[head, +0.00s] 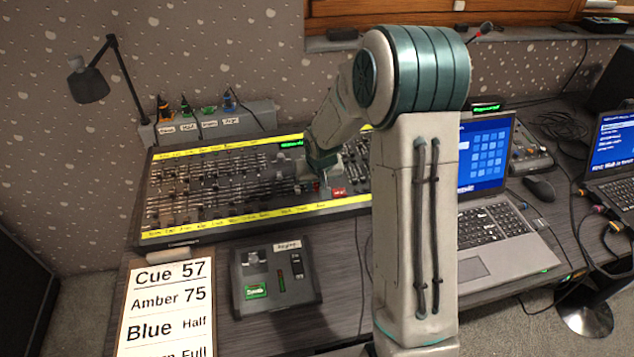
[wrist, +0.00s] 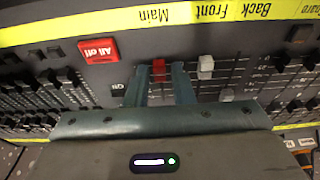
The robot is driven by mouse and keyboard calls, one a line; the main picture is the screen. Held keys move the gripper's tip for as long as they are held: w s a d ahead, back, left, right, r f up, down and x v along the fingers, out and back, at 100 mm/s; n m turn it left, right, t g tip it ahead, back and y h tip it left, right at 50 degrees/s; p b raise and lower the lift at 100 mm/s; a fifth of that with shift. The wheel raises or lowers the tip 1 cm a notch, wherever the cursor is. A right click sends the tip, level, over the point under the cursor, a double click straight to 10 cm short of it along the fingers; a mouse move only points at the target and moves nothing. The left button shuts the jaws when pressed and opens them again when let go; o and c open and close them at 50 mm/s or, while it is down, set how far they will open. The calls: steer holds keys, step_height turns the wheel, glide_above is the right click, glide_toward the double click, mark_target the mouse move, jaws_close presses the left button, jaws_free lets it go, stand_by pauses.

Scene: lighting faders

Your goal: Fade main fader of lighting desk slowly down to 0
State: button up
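The lighting desk (head: 185,238) lies on the table at the left with yellow label strips. In the wrist view, which shows the labels upside down, the red main fader knob (wrist: 159,70) stands under the label "Main" (wrist: 152,17), at the end of its slot toward that label. My gripper (wrist: 159,76) has its two fingers on either side of this knob, with a narrow gap seeming to show at each side. In the head view my gripper (head: 316,182) is over the desk's right part, and my arm hides the main fader.
A red "All off" button (wrist: 98,50) and an "ON" button (wrist: 118,88) sit beside the main fader. A white fader knob (wrist: 206,66) is close on the other side. A laptop (head: 505,250) stands right of my arm; a cue sheet (head: 165,310) and small control box (head: 275,310) lie in front.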

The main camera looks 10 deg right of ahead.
mark_target(316, 187)
steer(key=shift+r+p, duration=1.95)
steer(key=shift+r, duration=1.15)
steer(key=shift+f, duration=0.1)
steer(key=shift+c, duration=0.3)
jaws_close()
